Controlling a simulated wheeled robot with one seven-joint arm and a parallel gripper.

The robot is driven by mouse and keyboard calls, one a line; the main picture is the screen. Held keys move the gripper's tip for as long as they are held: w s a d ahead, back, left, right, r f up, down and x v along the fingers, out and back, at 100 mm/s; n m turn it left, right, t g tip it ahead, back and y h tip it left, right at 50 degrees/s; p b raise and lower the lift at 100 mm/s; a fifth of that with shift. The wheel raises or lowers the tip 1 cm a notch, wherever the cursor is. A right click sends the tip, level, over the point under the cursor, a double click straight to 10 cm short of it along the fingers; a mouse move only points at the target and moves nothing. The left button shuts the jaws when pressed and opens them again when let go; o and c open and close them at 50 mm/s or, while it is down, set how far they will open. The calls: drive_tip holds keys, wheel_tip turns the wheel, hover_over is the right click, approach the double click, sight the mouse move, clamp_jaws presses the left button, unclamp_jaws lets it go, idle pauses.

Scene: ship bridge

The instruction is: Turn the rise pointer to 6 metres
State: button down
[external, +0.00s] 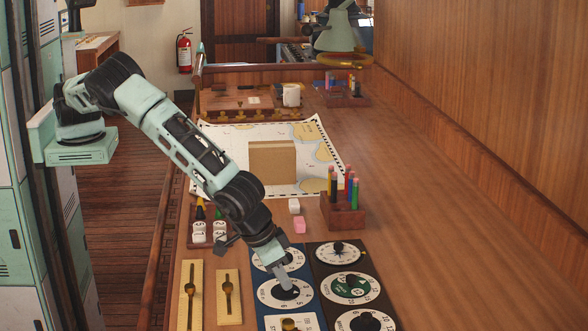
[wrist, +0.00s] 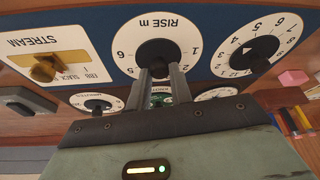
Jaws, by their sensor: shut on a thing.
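The rise dial, a white disc marked "RISE m" (wrist: 155,24), is upside down at the top middle of the wrist view. Its dark round pointer knob (wrist: 153,50) sits at its centre. In the external view the dial (external: 267,295) is the middle one on the blue board, with its knob (external: 288,294) partly covered. My gripper (external: 285,284) reaches down onto the knob. In the wrist view my gripper's two fingers (wrist: 161,74) are shut on the pointer. The fingers hide the pointer's tip, so I cannot read its figure.
A numbered dial (wrist: 266,29) and a cream stream panel with a brass piece (wrist: 47,67) flank the rise dial. A darker board with several dials (external: 350,288) lies to the right. A pencil holder (external: 343,218) and pink block (external: 299,225) stand beyond. Wooden desk (external: 440,230) is clear rightward.

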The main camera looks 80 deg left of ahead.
drive_tip(key=m+h+b, duration=0.1)
drive_tip(key=m+b, duration=0.2)
drive_tip(key=shift+a+f, duration=0.15)
drive_tip(key=m+h+b, duration=0.1)
drive_tip(key=m, duration=0.1)
drive_tip(key=m+h+b, duration=0.1)
drive_tip(key=m+b, duration=0.1)
drive_tip(key=shift+w+a+m, duration=0.15)
drive_tip(key=shift+a+m, duration=0.05)
drive_tip(key=shift+m, duration=0.1)
drive_tip(key=m+h+b, duration=0.1)
drive_tip(key=m, duration=0.2)
drive_tip(key=shift+w+a+m+g+b, duration=0.1)
drive_tip(key=shift+a+m+g+b, duration=0.05)
drive_tip(key=shift+m+g+b, duration=0.25)
drive_tip(key=shift+r+m+g+h+b, duration=0.1)
drive_tip(key=shift+m+g+h+b, duration=0.2)
drive_tip(key=shift+m, duration=0.75)
drive_tip(key=shift+r+m+g+h+b, duration=0.15)
drive_tip(key=shift+m+g+h, duration=0.2)
drive_tip(key=shift+m, duration=0.7)
drive_tip(key=c, duration=1.3)
unclamp_jaws()
drive_tip(key=shift+o, duration=0.2)
